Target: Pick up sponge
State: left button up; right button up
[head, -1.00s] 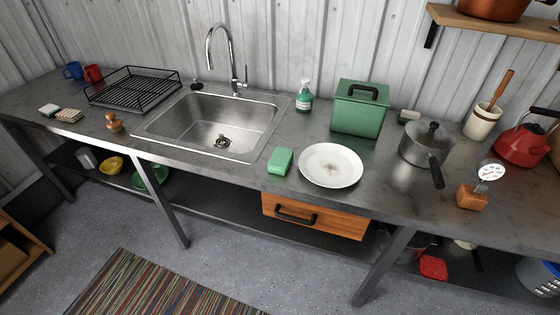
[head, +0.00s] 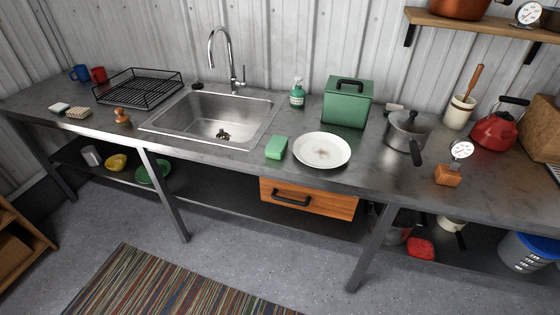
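A green sponge (head: 276,147) lies on the grey metal counter (head: 215,163) near its front edge. It sits between the sink and a white plate (head: 322,150), just left of the plate. Neither of my grippers shows in the head view.
The sink (head: 208,118) is left of the green sponge, with a soap bottle (head: 297,93) and green box (head: 347,101) behind. A pot (head: 407,132) stands right of the plate. A wooden drawer (head: 310,197) is below. The floor (head: 225,245) in front is clear beside a striped rug (head: 170,285).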

aim_at(275, 148)
jog(key=k, duration=0.1)
jog(key=z, duration=1.5)
jog(key=i, duration=0.7)
jog(key=u, duration=0.9)
